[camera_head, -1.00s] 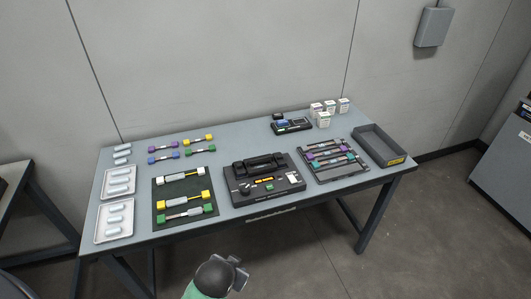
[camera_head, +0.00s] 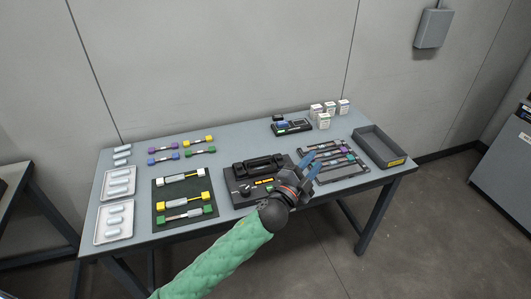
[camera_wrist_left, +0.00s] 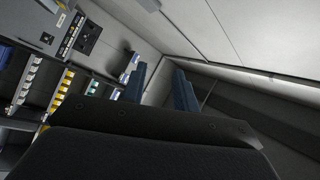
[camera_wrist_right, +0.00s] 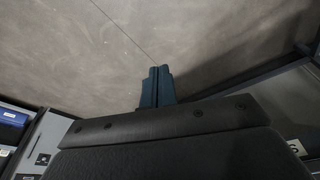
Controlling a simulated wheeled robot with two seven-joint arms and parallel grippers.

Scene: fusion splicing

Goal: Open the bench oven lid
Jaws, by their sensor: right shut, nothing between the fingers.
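A black bench machine (camera_head: 232,190) sits at the front middle of the table, with a dark raised block (camera_head: 258,165) along its top. No part stands visibly raised. A smaller black unit (camera_head: 292,127) with a blue part stands behind it to the right. I cannot tell for sure which one is the bench oven. My left gripper (camera_head: 311,165) is open and empty over the right end of the machine, hiding that end. Its spread blue fingers also show in the left wrist view (camera_wrist_left: 160,82). My right gripper (camera_wrist_right: 157,74) is shut and empty, outside the head view.
A dark rack with coloured pieces (camera_head: 343,174) lies right of the machine, partly behind my left gripper. An empty grey tray (camera_head: 385,155) is at the right end. White boxes (camera_head: 323,121) stand behind. A dark mat (camera_head: 158,190) with coloured-ended holders and white trays (camera_head: 100,238) lie left.

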